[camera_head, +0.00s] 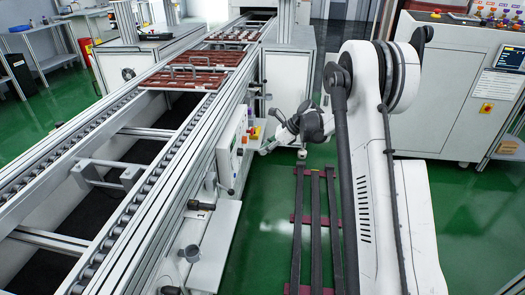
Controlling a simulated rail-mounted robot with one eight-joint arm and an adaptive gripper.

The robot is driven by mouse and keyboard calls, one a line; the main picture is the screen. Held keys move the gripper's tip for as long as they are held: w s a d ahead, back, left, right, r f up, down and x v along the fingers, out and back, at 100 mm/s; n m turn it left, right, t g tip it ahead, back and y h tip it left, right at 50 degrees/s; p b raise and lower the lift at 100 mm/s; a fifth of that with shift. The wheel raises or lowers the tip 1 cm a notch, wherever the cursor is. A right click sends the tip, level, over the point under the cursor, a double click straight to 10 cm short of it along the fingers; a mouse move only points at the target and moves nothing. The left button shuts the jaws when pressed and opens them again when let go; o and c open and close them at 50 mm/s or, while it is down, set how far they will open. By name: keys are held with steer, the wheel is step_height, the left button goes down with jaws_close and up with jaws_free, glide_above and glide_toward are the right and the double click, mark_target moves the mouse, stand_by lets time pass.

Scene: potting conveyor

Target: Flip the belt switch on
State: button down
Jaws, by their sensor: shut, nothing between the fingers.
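A white control box (231,148) is mounted on the right side of the conveyor (187,128). Small parts show on its face, but they are too small to tell which one is the belt switch. My gripper (265,150) is at the end of my arm, just right of the box and pointing left toward the conveyor side. It is shut and empty. I cannot tell whether it touches anything.
Brown trays with handles (187,79) lie on the far part of the conveyor; its near part is bare. Dark rails (315,225) run along the green floor below my arm. A white cabinet with a screen (445,95) stands at the right.

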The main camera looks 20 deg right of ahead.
mark_target(233, 165)
steer(key=shift+p, duration=0.55)
steer(key=shift+d+f+p, duration=0.15)
steer(key=shift+f+p, duration=0.6)
steer(key=shift+p, duration=0.15)
steer(key=a+r+b+x, duration=0.1)
steer(key=b+x, duration=0.2)
steer(key=x, duration=1)
steer(key=shift+w+a+r+b, duration=0.4)
steer(key=shift+a, duration=0.05)
